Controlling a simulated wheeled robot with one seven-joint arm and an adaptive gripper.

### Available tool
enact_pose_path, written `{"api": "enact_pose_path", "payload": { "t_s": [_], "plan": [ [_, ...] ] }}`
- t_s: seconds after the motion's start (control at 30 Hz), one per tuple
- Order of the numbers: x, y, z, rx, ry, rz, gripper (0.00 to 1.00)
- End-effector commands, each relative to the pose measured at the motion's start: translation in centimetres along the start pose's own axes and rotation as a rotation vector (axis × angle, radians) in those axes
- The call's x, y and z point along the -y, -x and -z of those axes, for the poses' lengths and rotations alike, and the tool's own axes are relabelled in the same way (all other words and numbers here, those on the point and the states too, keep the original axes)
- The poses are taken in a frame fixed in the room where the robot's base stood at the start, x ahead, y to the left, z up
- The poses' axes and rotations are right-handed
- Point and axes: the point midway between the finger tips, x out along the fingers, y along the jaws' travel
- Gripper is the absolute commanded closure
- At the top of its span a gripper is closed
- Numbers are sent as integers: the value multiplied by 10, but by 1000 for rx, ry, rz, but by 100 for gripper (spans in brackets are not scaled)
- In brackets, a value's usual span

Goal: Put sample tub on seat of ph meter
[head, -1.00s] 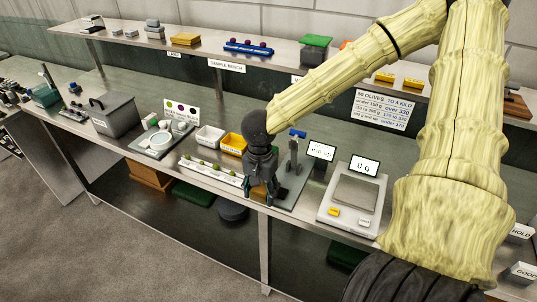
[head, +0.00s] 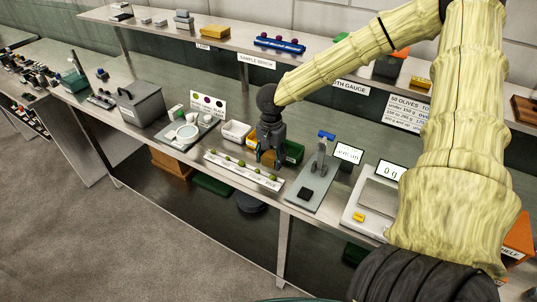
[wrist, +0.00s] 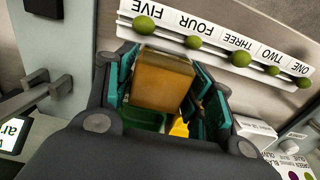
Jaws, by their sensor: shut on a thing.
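My gripper (head: 269,158) is shut on the brown-orange sample tub (wrist: 162,80). In the wrist view the tub sits between the teal finger pads. In the head view only a small part of it shows, behind the olive rail. The pH meter has a grey base plate (head: 316,188), an upright post with a blue top (head: 326,136) and a display (head: 348,154). Its seat looks to be the black square pad (head: 305,194) at the front of the plate, which is empty. The meter is right of my gripper in the head view. The pad's edge shows top left in the wrist view (wrist: 43,6).
A white rail with several green olives (head: 240,170) lies in front of my gripper. A white tray (head: 236,131) is to its left, a green container (head: 293,152) just right behind it. A scale (head: 372,205) stands right of the meter.

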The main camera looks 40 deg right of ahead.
Motion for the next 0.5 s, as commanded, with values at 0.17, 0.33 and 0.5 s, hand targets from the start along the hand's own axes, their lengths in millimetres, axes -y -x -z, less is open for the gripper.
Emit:
{"api": "enact_pose_path", "payload": {
  "t_s": [0.17, 0.33, 0.5],
  "plan": [
    [16, -1, 17, -1, 1, -1, 73],
    [23, -3, 24, 0, 3, 0, 73],
    [28, -8, 31, -1, 2, -3, 73]
  ]
}}
